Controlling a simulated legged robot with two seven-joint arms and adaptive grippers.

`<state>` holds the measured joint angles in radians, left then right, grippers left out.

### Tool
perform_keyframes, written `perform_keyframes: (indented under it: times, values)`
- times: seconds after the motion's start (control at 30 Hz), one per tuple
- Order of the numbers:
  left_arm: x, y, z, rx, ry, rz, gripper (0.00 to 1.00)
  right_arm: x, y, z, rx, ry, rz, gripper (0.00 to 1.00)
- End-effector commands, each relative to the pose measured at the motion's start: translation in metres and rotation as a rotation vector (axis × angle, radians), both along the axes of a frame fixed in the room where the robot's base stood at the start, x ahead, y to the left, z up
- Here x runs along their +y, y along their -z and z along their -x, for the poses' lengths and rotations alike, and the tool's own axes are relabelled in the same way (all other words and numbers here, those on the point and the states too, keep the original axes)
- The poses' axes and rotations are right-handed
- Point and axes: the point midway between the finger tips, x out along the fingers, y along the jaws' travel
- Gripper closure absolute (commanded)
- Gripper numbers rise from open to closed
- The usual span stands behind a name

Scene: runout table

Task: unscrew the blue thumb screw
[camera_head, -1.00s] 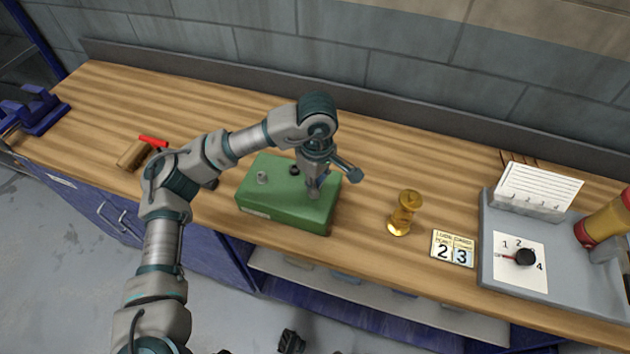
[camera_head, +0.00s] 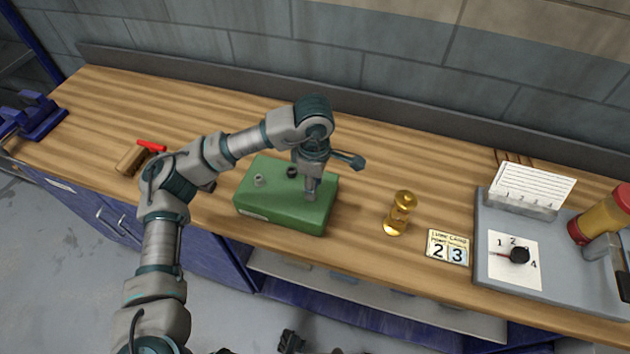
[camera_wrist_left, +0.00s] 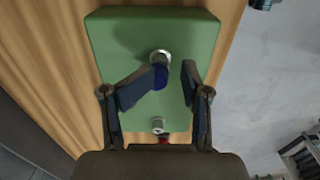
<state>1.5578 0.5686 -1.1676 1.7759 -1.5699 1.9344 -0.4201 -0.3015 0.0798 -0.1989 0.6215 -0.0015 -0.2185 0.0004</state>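The green box (camera_head: 285,212) sits on the bench and also fills the middle of the left wrist view (camera_wrist_left: 130,30). A dark blue rounded piece, which looks like the blue thumb screw (camera_wrist_left: 160,76), shows beside a silver collar (camera_wrist_left: 161,57) on the box. My left gripper (camera_head: 311,194) points down over the right part of the box. In the left wrist view its fingers (camera_wrist_left: 174,76) are apart, with the blue piece close to the left fingertip; I cannot tell whether they touch. In the head view the gripper hides the screw. A dark part at the bottom edge may be my right gripper (camera_head: 291,342).
A second silver post (camera_head: 260,181) and a dark round piece (camera_head: 292,172) are on the box top. A brass piece (camera_head: 400,213), a number card (camera_head: 448,247) and a grey tray (camera_head: 490,270) stand to the right. A red-handled tool (camera_head: 150,146) lies left. The bench behind is clear.

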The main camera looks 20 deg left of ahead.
Motion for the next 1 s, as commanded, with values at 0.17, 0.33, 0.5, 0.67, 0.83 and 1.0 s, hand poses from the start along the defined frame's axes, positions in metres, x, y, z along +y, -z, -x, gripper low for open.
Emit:
perform_keyframes:
  times: [0.17, 0.33, 0.5, 0.67, 0.83, 1.0]
  values:
    - [0.000, -0.012, 0.000, -0.001, 0.000, 0.000, 0.54, 0.000, -0.007, -0.003, -0.005, 0.000, 0.000, 0.60]
    - [0.000, -0.036, 0.001, -0.003, 0.001, 0.000, 0.54, 0.000, -0.022, -0.010, -0.016, 0.000, 0.000, 0.60]
    - [0.000, -0.058, 0.001, -0.002, 0.001, -0.001, 0.54, 0.000, -0.035, -0.016, -0.025, 0.000, 0.000, 0.60]
    - [0.000, -0.062, 0.000, 0.001, 0.002, -0.001, 0.54, 0.000, -0.037, -0.017, -0.026, 0.000, 0.001, 0.60]
    - [0.000, -0.060, 0.000, 0.002, 0.002, -0.001, 0.54, 0.000, -0.036, -0.016, -0.025, 0.000, 0.000, 0.60]
    - [0.000, -0.060, 0.000, 0.001, 0.002, 0.000, 0.54, 0.000, -0.036, -0.016, -0.025, 0.000, 0.001, 0.60]
